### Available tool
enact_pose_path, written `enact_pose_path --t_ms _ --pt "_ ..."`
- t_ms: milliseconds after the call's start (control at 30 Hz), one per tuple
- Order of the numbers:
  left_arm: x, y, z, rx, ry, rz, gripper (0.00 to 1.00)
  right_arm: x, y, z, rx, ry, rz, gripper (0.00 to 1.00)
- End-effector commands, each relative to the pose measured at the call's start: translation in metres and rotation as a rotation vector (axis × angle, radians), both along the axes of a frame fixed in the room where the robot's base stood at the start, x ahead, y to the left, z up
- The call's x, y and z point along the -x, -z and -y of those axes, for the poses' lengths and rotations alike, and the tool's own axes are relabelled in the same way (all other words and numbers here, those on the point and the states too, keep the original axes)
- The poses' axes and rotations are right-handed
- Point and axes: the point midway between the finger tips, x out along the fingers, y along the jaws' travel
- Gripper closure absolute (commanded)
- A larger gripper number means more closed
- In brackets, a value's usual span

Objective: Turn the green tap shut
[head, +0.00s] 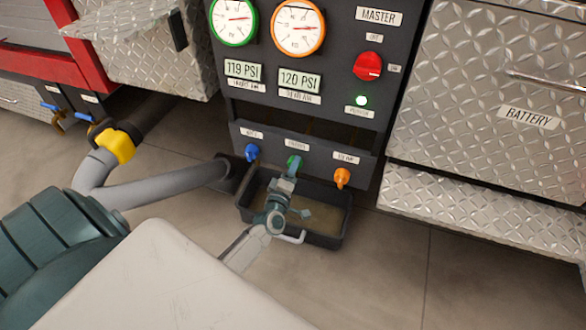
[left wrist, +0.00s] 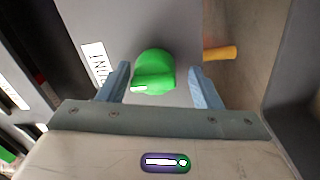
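The green tap (head: 294,161) is the middle one in a row of three low on the dark pump panel. In the left wrist view, the green tap (left wrist: 154,70) is a rounded knob with a flat bar on its near side. My left gripper (head: 289,173) is at the green tap and partly covers it in the head view. In the left wrist view its two fingers are apart, one to each side of the tap. A gap shows between the tap and the right finger; the left finger is very close, and contact cannot be told. My right gripper is not in view.
A blue tap (head: 251,152) and an orange tap (head: 342,177) flank the green one. A black tray (head: 345,225) sits below, under my left gripper. A grey hose (head: 170,187) runs in from the left. Gauges and a red master knob (head: 368,66) are above.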

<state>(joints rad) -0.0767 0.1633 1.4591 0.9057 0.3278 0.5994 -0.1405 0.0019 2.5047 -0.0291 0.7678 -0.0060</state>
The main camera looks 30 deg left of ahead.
Motion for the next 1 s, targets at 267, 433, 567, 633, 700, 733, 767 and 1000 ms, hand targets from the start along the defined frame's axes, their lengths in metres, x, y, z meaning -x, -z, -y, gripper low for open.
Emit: enact_pose_path --t_ms 267,433,567,633,700,733,767,1000 --pt "-0.001 -0.003 0.001 -0.001 0.0 0.005 0.38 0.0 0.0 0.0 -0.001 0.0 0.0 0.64" --pt "0.012 -0.003 0.004 -0.001 0.001 0.004 0.38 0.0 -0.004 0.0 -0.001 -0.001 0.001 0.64" --pt "0.036 -0.001 0.01 0.0 0.0 0.002 0.38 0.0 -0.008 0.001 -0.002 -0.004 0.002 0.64" --pt "0.051 0.0 0.013 0.0 0.0 0.002 0.38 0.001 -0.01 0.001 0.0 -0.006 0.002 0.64" --pt "0.065 0.001 0.016 0.0 0.0 0.001 0.38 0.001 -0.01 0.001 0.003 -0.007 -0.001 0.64" --pt "0.07 0.002 0.017 0.0 0.0 0.001 0.38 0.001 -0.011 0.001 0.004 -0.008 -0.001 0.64" --pt "0.075 0.002 0.018 0.0 0.0 0.002 0.38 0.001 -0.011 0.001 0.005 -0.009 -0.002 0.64" --pt "0.101 0.004 0.025 -0.002 0.0 0.004 0.38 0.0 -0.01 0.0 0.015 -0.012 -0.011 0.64"
